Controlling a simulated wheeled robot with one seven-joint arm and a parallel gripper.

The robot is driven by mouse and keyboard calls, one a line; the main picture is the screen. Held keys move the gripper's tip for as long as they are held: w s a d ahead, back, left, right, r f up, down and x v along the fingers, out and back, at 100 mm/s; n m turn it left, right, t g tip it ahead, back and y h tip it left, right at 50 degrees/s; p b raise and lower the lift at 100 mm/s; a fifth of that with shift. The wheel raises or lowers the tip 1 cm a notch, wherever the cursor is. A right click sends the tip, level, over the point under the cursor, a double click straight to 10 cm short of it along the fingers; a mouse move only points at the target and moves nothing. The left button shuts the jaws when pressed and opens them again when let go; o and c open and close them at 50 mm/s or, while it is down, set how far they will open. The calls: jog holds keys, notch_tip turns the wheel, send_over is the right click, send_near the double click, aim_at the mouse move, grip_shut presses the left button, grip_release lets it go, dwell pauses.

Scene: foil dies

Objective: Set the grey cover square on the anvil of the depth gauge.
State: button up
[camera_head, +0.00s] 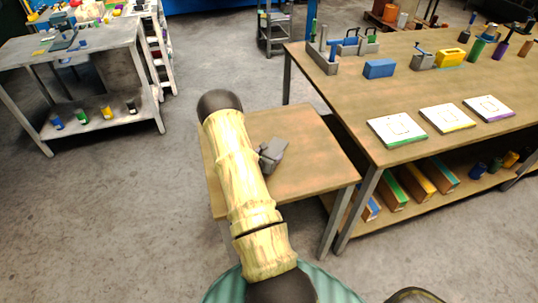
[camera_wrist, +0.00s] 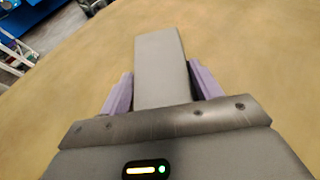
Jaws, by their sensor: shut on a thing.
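The grey cover (camera_wrist: 160,62) is a plain, long grey block. In the wrist view it lies between the two purple-grey fingers of my gripper (camera_wrist: 161,84), which is shut on it. In the head view the cover (camera_head: 276,147) shows as a small grey shape over the small wooden table, just right of my arm, which hides part of the gripper. I cannot tell whether it touches the tabletop. I cannot make out the depth gauge or its anvil for certain in either view.
The small wooden table (camera_head: 310,165) is otherwise bare where it shows. The long workbench (camera_head: 345,100) to its right holds white pads, blue and yellow blocks and a grey device with a blue handle (camera_head: 422,60). A grey table (camera_head: 85,50) stands at the far left.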

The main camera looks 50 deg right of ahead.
jog(key=o, duration=1)
jog(key=shift+r, duration=0.2)
jog(key=b+v, duration=0.1)
jog(key=v, duration=1.1)
jog(key=shift+f, duration=0.15)
